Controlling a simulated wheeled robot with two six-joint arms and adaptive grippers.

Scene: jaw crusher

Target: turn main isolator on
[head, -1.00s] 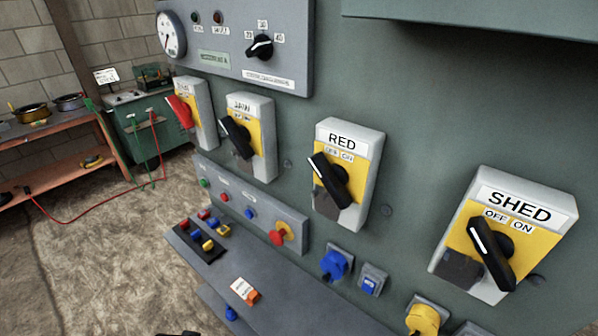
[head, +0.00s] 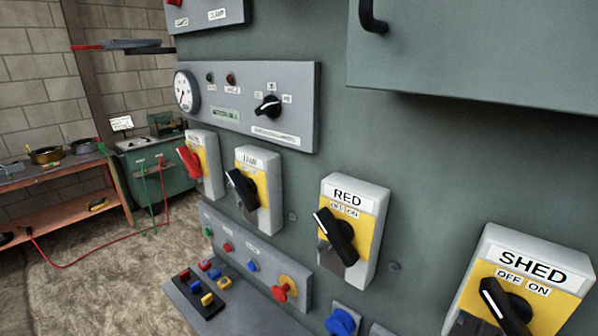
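The switch box with a red handle (head: 189,162) is at the far left of a row of isolators on the green cabinet. Its label is seen at a steep angle and is too small to read surely; its yellow plate (head: 202,161) shows beside the handle. The handle is tilted, with its upper end leaning left. Neither of my grippers is in view, and nothing touches the handle.
Black-handled switches labelled JAW (head: 243,190), RED (head: 335,236) and SHED (head: 503,306) stand to the right. A gauge panel (head: 300,105) is above. A sloping desk (head: 245,310) juts out below. A grey plate with a red bar (head: 130,44) sticks out at upper left.

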